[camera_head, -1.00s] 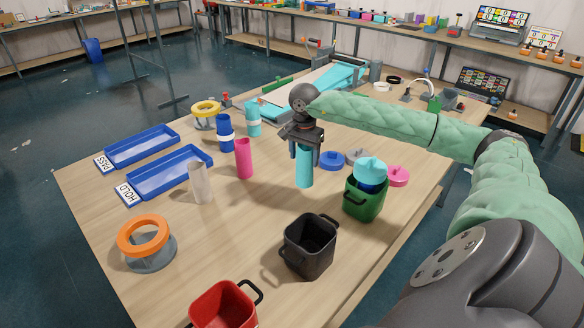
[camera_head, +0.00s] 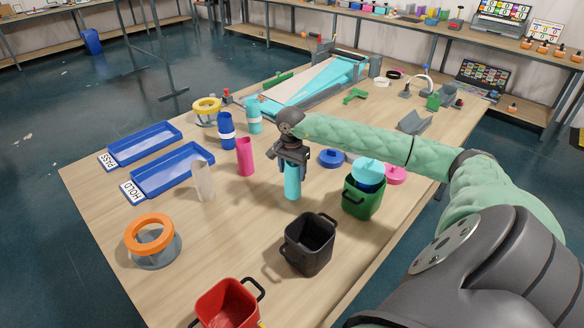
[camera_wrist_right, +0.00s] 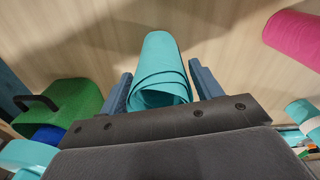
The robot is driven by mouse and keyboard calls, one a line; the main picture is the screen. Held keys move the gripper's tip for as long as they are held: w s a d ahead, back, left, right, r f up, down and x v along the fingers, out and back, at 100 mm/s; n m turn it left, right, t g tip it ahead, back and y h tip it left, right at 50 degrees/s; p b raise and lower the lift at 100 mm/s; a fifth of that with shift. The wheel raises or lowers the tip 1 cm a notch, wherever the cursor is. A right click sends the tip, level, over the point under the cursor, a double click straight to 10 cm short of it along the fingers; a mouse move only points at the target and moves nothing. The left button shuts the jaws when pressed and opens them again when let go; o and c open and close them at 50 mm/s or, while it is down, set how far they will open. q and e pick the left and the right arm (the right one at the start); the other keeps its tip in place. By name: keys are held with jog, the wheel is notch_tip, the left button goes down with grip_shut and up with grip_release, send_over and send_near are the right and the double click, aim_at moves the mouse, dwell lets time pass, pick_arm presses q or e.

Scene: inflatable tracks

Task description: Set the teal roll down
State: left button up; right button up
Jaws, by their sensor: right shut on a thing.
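The teal roll (camera_head: 292,182) is upright over the middle of the wooden table (camera_head: 225,240), between the pink roll (camera_head: 246,157) and the green bin (camera_head: 362,197). My right gripper (camera_head: 292,164) is shut on its upper end from above. In the right wrist view the teal roll (camera_wrist_right: 160,68) sits between the two fingers (camera_wrist_right: 162,88), its coiled end facing the camera. Its lower end is at or close to the tabletop; I cannot tell whether it touches. My left gripper is not in view.
A black bin (camera_head: 309,245) stands in front, with a red bin (camera_head: 228,305) nearer. A white roll (camera_head: 203,180), a banded blue roll (camera_head: 226,130) and a banded teal roll (camera_head: 254,116) stand left. Blue trays (camera_head: 173,170) lie farther left. Bare table lies front-left of the held roll.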

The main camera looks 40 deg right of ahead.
jog(key=shift+f, duration=0.1)
dwell(0.3)
jog(key=o, duration=0.9)
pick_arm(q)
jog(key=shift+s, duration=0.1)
pick_arm(e)
jog(key=o, duration=0.3)
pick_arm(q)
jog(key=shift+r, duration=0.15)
pick_arm(e)
jog(key=shift+r, duration=0.2)
jog(key=shift+r+b, duration=0.6)
notch_tip(320, 180, up, 10)
jog(key=b, duration=0.4)
jog(key=shift+a+f, duration=0.15)
jog(key=shift+f, duration=0.1)
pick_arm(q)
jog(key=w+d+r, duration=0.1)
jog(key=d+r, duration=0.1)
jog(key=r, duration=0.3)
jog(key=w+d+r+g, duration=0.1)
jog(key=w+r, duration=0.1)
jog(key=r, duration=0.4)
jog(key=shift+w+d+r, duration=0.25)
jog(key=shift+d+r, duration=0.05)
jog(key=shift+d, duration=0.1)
pick_arm(e)
jog(key=shift+s+r, duration=0.1)
jog(key=shift+r, duration=0.45)
